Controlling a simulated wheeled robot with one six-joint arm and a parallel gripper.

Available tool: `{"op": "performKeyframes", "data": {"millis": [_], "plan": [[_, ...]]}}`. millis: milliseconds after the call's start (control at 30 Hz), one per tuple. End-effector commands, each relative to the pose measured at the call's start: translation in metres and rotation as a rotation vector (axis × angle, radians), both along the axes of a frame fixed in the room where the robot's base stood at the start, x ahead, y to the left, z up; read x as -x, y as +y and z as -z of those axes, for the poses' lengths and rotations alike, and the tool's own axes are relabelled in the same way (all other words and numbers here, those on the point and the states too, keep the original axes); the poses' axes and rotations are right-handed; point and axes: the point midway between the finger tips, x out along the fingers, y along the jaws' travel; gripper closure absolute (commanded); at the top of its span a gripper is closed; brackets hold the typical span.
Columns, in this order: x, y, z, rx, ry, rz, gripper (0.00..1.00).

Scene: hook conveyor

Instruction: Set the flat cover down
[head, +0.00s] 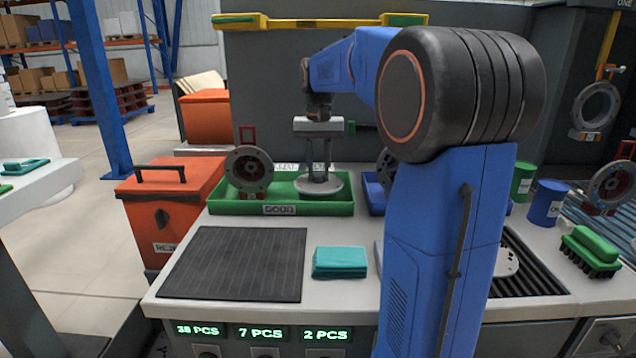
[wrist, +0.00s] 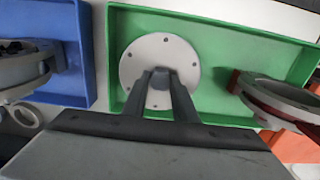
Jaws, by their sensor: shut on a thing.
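The flat cover (head: 319,186) is a round pale grey disc with small holes near its rim and a raised middle. My gripper (head: 319,167) points down and is shut on the middle of the flat cover. In the wrist view the two fingers close on the hub, and the disc (wrist: 149,52) shows around them, over the green tray (wrist: 234,48). In the head view the cover is low inside the green tray (head: 285,209), which is labelled GOOD. I cannot tell whether it touches the tray floor.
A round flanged part (head: 249,170) stands at the green tray's left. A blue tray (head: 376,196) lies to its right, partly hidden by my arm. The orange reject bin (head: 168,205) is at left. A dark mat (head: 236,264) and teal cloths (head: 340,262) lie in front.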

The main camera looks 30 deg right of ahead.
Motion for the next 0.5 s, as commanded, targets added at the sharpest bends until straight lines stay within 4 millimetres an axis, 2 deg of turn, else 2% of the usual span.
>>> {"op": "performKeyframes", "data": {"millis": [267, 500], "plan": [[0.000, 0.000, 0.034, -0.001, 0.001, 0.000, 1.00], [0.000, 0.000, 0.036, 0.001, -0.001, 0.000, 1.00]]}}
